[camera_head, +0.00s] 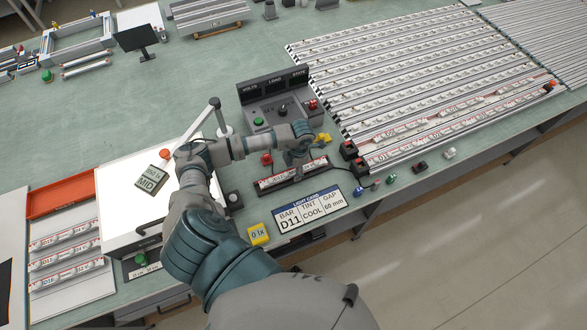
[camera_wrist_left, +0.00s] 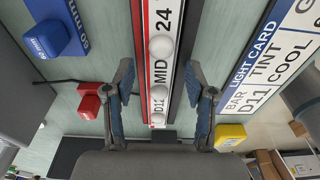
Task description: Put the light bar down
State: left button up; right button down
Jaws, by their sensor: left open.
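The light bar, a white strip with red edges, round lamps and the print D11 MID 24 (camera_wrist_left: 160,72), lies lengthwise in a dark channel in the left wrist view. In the head view the bar (camera_head: 274,181) lies in a dark holder in front of the control box, partly hidden by my gripper. My left gripper (camera_head: 299,152) is above the bar's middle. In the wrist view its two fingers (camera_wrist_left: 163,102) stand apart on either side of the bar, with visible gaps to it. My right gripper is not in view.
The control box (camera_head: 262,98) stands just behind. The light card (camera_head: 310,208) and yellow 0 lx block (camera_head: 258,235) are in front, near the table edge. Racks of bars (camera_head: 400,80) fill the right.

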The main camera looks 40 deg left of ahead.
pick_arm(q)
jog(key=shift+d+r, duration=0.2)
jog(key=r, duration=0.4)
jog(key=shift+w+d+b, duration=0.3)
jog(key=shift+w+b, duration=0.05)
jog(key=shift+b, duration=0.05)
notch_tip(320, 180, up, 8)
jog(key=b, duration=0.1)
jog(key=shift+w+f, duration=0.15)
jog(key=shift+w, duration=0.2)
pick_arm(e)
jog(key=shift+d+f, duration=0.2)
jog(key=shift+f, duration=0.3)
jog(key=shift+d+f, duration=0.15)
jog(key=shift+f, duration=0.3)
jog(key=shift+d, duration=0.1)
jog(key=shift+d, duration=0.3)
pick_arm(q)
jog(key=shift+f, duration=0.1)
